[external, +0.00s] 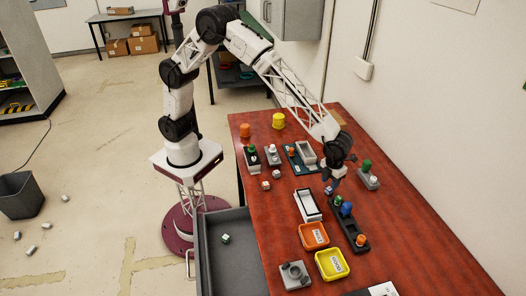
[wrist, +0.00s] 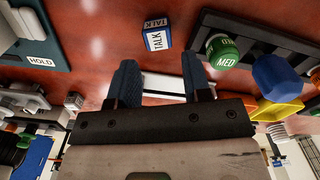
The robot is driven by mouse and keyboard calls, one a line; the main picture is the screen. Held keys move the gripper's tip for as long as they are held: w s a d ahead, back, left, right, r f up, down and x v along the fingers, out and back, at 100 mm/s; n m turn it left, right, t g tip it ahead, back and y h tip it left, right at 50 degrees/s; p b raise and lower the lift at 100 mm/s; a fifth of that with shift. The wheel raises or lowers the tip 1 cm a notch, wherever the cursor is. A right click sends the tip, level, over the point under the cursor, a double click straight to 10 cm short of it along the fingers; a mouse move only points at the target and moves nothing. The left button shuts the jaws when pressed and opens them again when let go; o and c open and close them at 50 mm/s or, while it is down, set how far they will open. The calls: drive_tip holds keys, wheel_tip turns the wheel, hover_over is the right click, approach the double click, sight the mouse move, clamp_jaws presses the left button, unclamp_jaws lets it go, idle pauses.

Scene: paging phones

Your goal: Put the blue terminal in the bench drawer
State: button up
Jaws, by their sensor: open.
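In the wrist view a blue-and-white block marked TALK (wrist: 157,41) sits on the red bench top, just beyond my fingertips. It shows as a small blue spot (external: 328,190) under my gripper in the external view. A blue knob (wrist: 275,77) stands on a dark rack beside a green knob marked MED (wrist: 222,52); the blue knob also shows in the external view (external: 346,209). I cannot tell which blue piece is the terminal. My gripper (wrist: 160,78) is open and empty, low over the bench. The grey bench drawer (external: 209,259) is pulled open at the left.
A small green-and-white block (external: 225,238) lies in the drawer. An orange tray (external: 304,238), a yellow tray (external: 322,268) and a white-rimmed tray (external: 301,206) lie between drawer and rack. A HOLD panel (wrist: 35,35) and several small pieces stand nearby. The wall bounds the right side.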

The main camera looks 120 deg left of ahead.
sight(328, 189)
drive_tip(key=shift+f, duration=0.25)
drive_tip(key=shift+f, duration=2.6)
drive_tip(key=c, duration=0.7)
drive_tip(key=shift+c, duration=0.2)
drive_tip(key=shift+r, duration=0.1)
